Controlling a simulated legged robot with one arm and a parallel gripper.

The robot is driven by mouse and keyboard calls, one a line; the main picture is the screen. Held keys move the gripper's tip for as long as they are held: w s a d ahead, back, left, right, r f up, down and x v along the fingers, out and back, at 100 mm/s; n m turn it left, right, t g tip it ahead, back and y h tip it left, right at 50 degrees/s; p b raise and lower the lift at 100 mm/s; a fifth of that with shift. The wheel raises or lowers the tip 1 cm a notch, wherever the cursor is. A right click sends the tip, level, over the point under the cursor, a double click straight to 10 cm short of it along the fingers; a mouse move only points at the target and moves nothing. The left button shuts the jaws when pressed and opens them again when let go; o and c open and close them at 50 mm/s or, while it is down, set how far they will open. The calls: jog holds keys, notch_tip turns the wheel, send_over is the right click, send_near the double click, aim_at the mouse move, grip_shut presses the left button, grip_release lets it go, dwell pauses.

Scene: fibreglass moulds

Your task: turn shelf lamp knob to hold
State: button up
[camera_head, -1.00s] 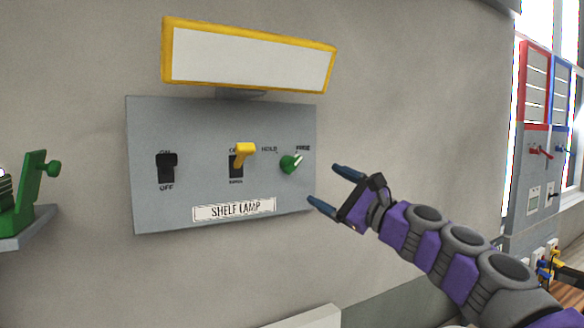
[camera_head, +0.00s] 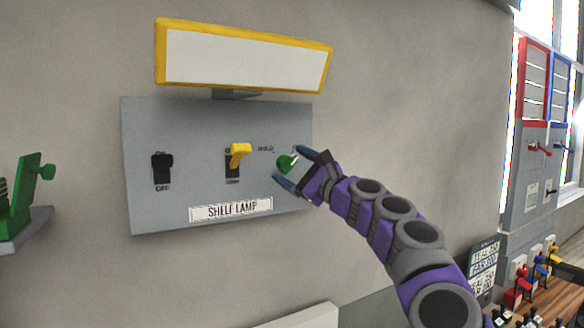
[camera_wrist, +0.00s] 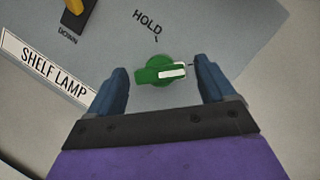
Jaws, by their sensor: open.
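The green knob (camera_head: 287,164) sits on the right of the grey shelf lamp panel (camera_head: 200,190). In the wrist view the knob (camera_wrist: 160,71) lies between the open blue fingers of my gripper (camera_wrist: 163,82), with a gap on both sides. Its white pointer mark points right, away from the HOLD label (camera_wrist: 147,23), which is above it. The FREE label is hidden behind my gripper (camera_head: 284,166) in the head view. The SHELF LAMP label (camera_head: 231,209) is at the panel's lower edge.
A black switch (camera_head: 162,168) and a yellow switch (camera_head: 239,155) are on the same panel, left of the knob. A yellow-framed white lamp (camera_head: 244,57) juts out above. A green fixture (camera_head: 22,195) is at far left; other panels (camera_head: 535,150) are at right.

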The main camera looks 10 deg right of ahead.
jog(key=shift+d, duration=0.25)
jog(key=shift+a, duration=0.1)
jog(key=shift+a, duration=0.4)
jog(key=c, duration=0.5)
jog(key=shift+w+d+f, duration=0.1)
jog(key=c, duration=0.6)
